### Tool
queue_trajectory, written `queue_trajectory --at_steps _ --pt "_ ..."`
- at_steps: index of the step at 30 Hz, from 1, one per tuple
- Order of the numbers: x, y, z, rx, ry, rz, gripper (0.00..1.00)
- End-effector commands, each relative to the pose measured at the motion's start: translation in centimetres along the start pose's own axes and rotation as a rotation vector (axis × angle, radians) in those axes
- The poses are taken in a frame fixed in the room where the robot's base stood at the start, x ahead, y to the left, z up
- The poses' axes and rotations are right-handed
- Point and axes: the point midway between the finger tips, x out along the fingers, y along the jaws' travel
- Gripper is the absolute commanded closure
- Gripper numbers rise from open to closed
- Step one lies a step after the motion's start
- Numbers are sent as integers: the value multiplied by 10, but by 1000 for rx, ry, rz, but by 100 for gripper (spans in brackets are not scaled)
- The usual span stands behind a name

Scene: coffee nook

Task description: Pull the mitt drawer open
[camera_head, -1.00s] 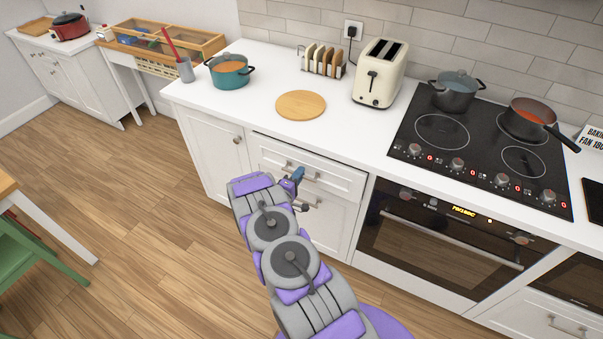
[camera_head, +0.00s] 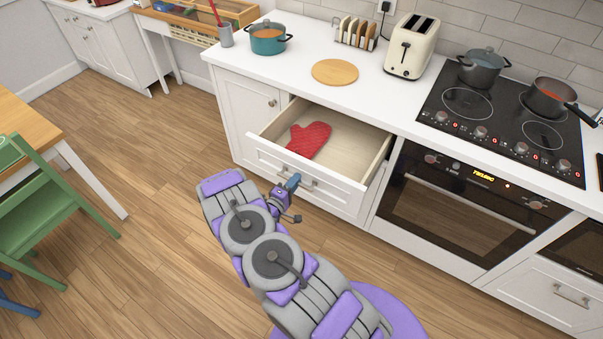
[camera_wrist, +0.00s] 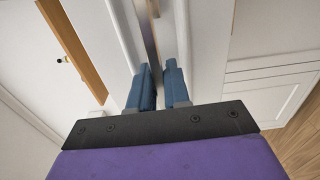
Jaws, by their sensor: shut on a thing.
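The mitt drawer (camera_head: 345,192) is pulled well out from the white counter, and its pale inside shows. A red quilted oven mitt (camera_head: 309,139) lies in its left part. My gripper (camera_head: 293,182) is at the metal bar handle (camera_head: 313,183) on the drawer front. In the wrist view, the two blue fingers of my gripper (camera_wrist: 158,72) are shut on the handle (camera_wrist: 149,32), which runs up between them. My gripper hides part of the handle in the head view.
A closed cupboard door (camera_head: 250,112) is left of the drawer, and the oven (camera_head: 455,205) is right of it. A round wooden board (camera_head: 335,72), a teal pot (camera_head: 268,38) and a toaster (camera_head: 412,47) stand on the counter. A green chair (camera_head: 55,205) is at left; the floor between is clear.

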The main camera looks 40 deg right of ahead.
Motion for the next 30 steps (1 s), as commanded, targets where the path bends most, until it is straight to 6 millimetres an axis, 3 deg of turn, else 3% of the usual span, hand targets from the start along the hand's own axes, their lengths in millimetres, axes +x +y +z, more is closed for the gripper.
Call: queue_trajectory --at_steps 3,12,24,25,30 --pt "-17 -3 -2 -2 9 -6 100" --pt "-39 -3 -1 0 7 -8 100" --pt "-44 -2 -1 -2 4 -5 100" --pt "-43 -2 -1 -2 4 -6 83" --pt "-42 -1 0 1 4 -4 66"
